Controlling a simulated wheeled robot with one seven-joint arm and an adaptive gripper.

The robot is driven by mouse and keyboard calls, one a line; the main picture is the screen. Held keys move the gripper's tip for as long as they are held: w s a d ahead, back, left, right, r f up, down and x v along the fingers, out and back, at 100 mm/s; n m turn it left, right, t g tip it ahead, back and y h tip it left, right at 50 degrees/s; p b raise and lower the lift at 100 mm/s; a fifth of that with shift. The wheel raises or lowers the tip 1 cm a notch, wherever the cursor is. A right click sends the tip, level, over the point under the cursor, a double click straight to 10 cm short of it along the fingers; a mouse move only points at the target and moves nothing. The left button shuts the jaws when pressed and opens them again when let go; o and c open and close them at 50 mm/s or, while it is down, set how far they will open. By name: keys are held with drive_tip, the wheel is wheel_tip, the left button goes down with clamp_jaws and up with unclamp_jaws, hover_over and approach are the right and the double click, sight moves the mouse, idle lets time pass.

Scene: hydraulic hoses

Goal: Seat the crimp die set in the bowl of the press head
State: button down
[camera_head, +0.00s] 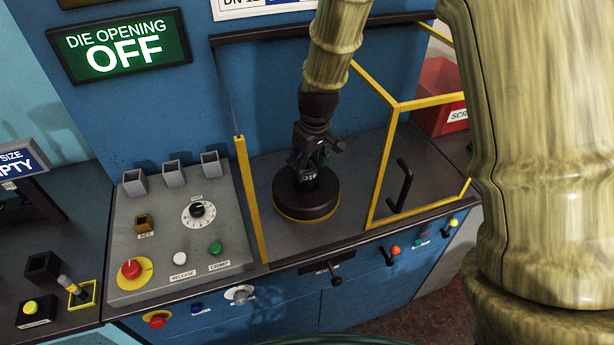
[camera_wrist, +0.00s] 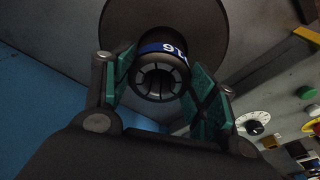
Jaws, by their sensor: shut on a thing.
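The crimp die set (camera_head: 309,180) is a small dark cylinder with a blue band and white marking. In the wrist view the die set (camera_wrist: 158,80) shows its ring of dark segments end-on. My gripper (camera_head: 313,163) points down and is shut on it, with green pads on either side (camera_wrist: 163,90). The press head (camera_head: 305,207) is a round black body with a yellow ring at its base, directly under the die set. In the wrist view its dark round face (camera_wrist: 205,25) lies behind the die set. The bowl is mostly hidden, so I cannot tell how deep the die set sits.
A yellow-framed guard (camera_head: 383,165) with a black handle stands right of the press head, and a yellow post (camera_head: 252,200) stands left. The control panel (camera_head: 180,230) is further left. A sign (camera_head: 122,45) reads DIE OPENING OFF. A red scrap bin (camera_head: 440,95) is behind the guard.

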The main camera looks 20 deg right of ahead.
drive_tip(key=shift+s+f+b, duration=0.15)
drive_tip(key=shift+f+b, duration=1)
drive_tip(key=shift+f, duration=0.75)
drive_tip(key=c, duration=0.9)
unclamp_jaws()
drive_tip(key=o, duration=0.4)
drive_tip(key=shift+w+a+f, duration=0.1)
drive_tip(key=shift+w+a, duration=0.05)
drive_tip(key=shift+w, duration=0.05)
drive_tip(key=shift+s+r, duration=0.1)
drive_tip(key=shift+r, duration=0.15)
